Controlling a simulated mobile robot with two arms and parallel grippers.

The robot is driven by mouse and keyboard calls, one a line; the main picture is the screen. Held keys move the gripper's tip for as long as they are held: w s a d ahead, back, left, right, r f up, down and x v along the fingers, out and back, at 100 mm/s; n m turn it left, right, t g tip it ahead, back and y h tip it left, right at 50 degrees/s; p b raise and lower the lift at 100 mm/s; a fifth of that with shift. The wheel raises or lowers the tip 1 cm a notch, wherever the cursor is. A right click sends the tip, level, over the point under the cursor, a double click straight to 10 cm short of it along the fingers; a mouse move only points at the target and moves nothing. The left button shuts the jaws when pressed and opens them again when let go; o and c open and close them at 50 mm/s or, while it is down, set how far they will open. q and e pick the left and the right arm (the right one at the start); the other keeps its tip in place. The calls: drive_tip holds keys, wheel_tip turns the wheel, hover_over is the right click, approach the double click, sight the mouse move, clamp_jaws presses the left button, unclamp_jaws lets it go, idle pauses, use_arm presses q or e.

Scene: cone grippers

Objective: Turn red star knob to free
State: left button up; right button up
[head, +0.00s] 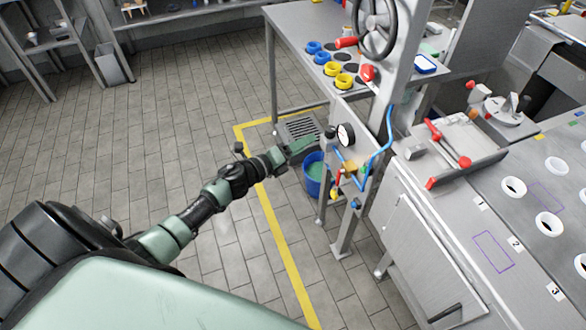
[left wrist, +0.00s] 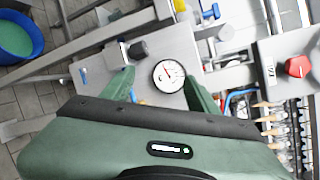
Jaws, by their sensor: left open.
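A red knob (head: 367,72) sits on the grey upright post, below the handwheel. My left gripper (head: 308,143) is beside the lower panel, below and left of the knob. In the left wrist view my left gripper (left wrist: 159,76) is open, with a round white gauge (left wrist: 168,75) showing between its fingers. It holds nothing. My right gripper is not in view.
A grey handwheel (head: 376,25) with a red handle is above the knob. The gauge (head: 346,134), blue hose (head: 388,140) and small valves are on the post's lower panel. A blue bucket (head: 313,186) stands below. A table with blue and yellow rings (head: 343,81) is behind. Floor at left is clear.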

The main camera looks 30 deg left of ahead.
use_arm(q)
wheel_tip(320, 180, down, 8)
drive_tip(key=s+a+n+g+y, duration=0.1)
drive_tip(key=s+n, duration=0.1)
drive_tip(key=n, duration=0.2)
drive_tip(key=shift+s+y+b, duration=0.3)
drive_tip(key=shift+y, duration=0.1)
drive_tip(key=shift+f, duration=0.15)
drive_tip(key=s+f+n+g+y, duration=0.25)
drive_tip(key=s+f+n, duration=0.35)
drive_tip(key=s+f, duration=0.45)
drive_tip(key=s+f+n+g+y, duration=0.1)
drive_tip(key=s+f+n+g, duration=0.35)
drive_tip(key=f, duration=0.85)
drive_tip(key=s+d+f+n+g, duration=0.2)
drive_tip(key=s+f+n, duration=0.1)
drive_tip(key=s, duration=0.9)
drive_tip(key=s+d+f+n+g, duration=0.2)
drive_tip(key=s+f, duration=0.4)
drive_tip(key=s, duration=0.5)
drive_tip(key=s+d+f+n+g, duration=0.2)
drive_tip(key=s+d+f+n, duration=0.2)
drive_tip(key=s, duration=0.8)
drive_tip(key=shift+s+d+f+n+g, duration=0.25)
drive_tip(key=shift+s+f+n+g, duration=0.15)
drive_tip(key=shift+n, duration=0.35)
